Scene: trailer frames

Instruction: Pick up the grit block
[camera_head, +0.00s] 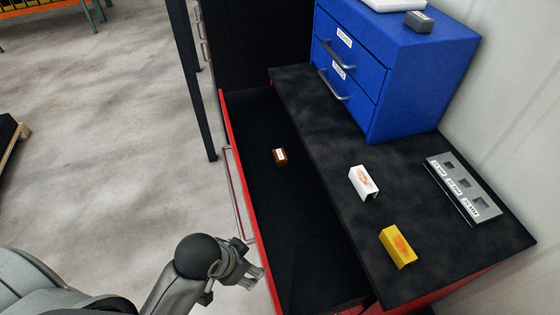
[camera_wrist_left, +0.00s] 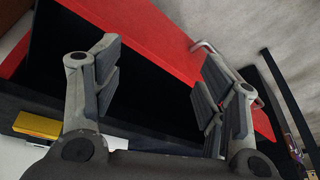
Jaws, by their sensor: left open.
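A small brown block (camera_head: 279,157) with a white label lies inside the open red-edged drawer (camera_head: 290,235). A dark grey block (camera_head: 418,22) sits on top of the blue cabinet (camera_head: 425,75). The labels are too small to read, so I cannot tell which block is the grit block. My left gripper (camera_head: 255,276) is beside the drawer's red front edge, apart from every block. In the left wrist view its two fingers (camera_wrist_left: 160,88) stand wide apart with nothing between them. My right gripper is not in view.
A white block (camera_head: 363,183) and a yellow block (camera_head: 397,247) lie on the black worktop, left of a grey slotted holder (camera_head: 464,188). The yellow block also shows in the left wrist view (camera_wrist_left: 37,126). The drawer handle (camera_head: 236,195) juts out left. The drawer floor is mostly bare.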

